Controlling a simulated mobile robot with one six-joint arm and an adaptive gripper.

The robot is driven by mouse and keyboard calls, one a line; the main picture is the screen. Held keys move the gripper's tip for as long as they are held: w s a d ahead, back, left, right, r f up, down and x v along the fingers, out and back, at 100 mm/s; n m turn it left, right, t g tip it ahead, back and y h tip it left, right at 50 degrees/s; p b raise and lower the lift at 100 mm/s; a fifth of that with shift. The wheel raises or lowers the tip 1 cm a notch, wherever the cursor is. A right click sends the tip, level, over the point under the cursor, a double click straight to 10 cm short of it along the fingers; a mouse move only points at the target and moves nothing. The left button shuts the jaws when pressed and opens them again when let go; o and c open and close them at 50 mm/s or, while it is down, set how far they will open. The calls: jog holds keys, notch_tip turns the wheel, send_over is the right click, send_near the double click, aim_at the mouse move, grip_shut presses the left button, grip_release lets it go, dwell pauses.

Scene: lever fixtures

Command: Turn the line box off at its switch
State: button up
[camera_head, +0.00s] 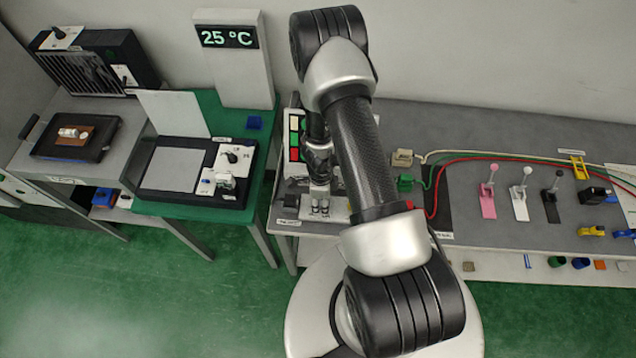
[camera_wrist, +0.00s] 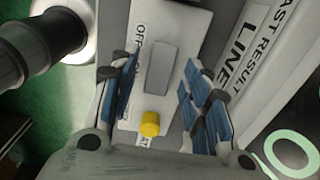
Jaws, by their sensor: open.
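The line box (camera_head: 297,140), with green and red panels on its face, stands by the wall, partly hidden behind my arm. In the wrist view its switch plate (camera_wrist: 187,25) is white, with "OFF" printed along the left edge. In the head view my gripper (camera_head: 320,205) is small and partly hidden.
A panel lettered "LINE" and "LAST RESULT" (camera_wrist: 240,55) rises right of the fingers. A dark cylinder (camera_wrist: 50,40) is at upper left. A green table (camera_head: 262,103) with a black-framed device stands left. The grey bench (camera_head: 460,220) at right holds several small levers and cables.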

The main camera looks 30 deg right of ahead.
jog(key=b, duration=0.4)
jog(key=shift+d+f+y, duration=0.2)
jog(key=shift+f+y, duration=0.1)
jog(key=t+b, duration=0.1)
jog(key=b, duration=0.3)
jog(key=shift+s+d+y+b, duration=0.1)
jog(key=shift+s+y+b, duration=0.05)
jog(key=shift+y+b, duration=0.25)
jog(key=b, duration=0.1)
jog(key=t+y+b, duration=0.1)
jog(key=b, duration=0.1)
jog(key=y+b, duration=0.1)
jog(key=shift+s+d+f+b, duration=0.2)
jog(key=shift+s+d+b, duration=0.1)
jog(key=shift+b, duration=0.1)
jog(key=s+p+v, duration=0.1)
jog(key=p+v, duration=0.8)
jog(key=v, duration=0.9)
jog(key=s+a+r+n+b, duration=0.1)
jog(key=a+r+n+b, duration=0.3)
jog(key=a+r+n, duration=0.7)
jog(key=shift+s+r+n+t+h, duration=0.2)
jog(key=shift+r+n+t+h, duration=0.2)
jog(key=shift+r+n, duration=0.8)
jog(key=shift+a, duration=0.1)
